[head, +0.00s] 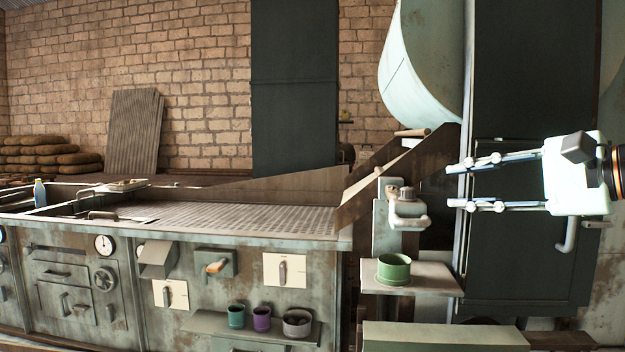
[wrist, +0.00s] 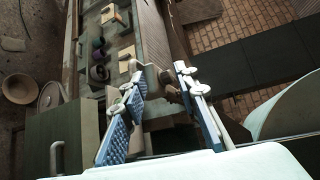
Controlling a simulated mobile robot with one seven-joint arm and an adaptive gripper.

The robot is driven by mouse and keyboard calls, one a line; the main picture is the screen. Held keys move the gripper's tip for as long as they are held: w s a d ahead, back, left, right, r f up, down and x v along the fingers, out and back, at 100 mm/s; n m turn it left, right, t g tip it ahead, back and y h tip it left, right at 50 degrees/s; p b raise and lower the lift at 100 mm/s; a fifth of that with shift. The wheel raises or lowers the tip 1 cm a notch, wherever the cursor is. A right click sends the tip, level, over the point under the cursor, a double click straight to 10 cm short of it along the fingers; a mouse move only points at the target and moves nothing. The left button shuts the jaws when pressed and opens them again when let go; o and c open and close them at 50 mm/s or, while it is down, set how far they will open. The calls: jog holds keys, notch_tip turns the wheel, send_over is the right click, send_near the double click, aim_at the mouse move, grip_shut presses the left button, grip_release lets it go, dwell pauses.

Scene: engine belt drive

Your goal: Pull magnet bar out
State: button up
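My gripper (head: 455,187) is at the right in the head view, pointing left, with its two fingers spread and nothing between them. In the wrist view its blue-padded fingers (wrist: 158,79) are apart. I cannot say for certain which part is the magnet bar. A short tan rod (head: 412,132) lies at the top of the sloping chute, above and left of the fingertips. A pale spout-like fixture (head: 406,208) on a post stands just left of the fingertips, not touching them.
A green cup (head: 394,268) stands on a small shelf (head: 436,280) below the fixture. A dark cabinet (head: 530,260) is behind my gripper. A pale curved hopper (head: 425,60) hangs above. The long perforated table (head: 240,216) extends left, with several cups and handles on its front.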

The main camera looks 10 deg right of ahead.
jog(key=shift+v, duration=1.2)
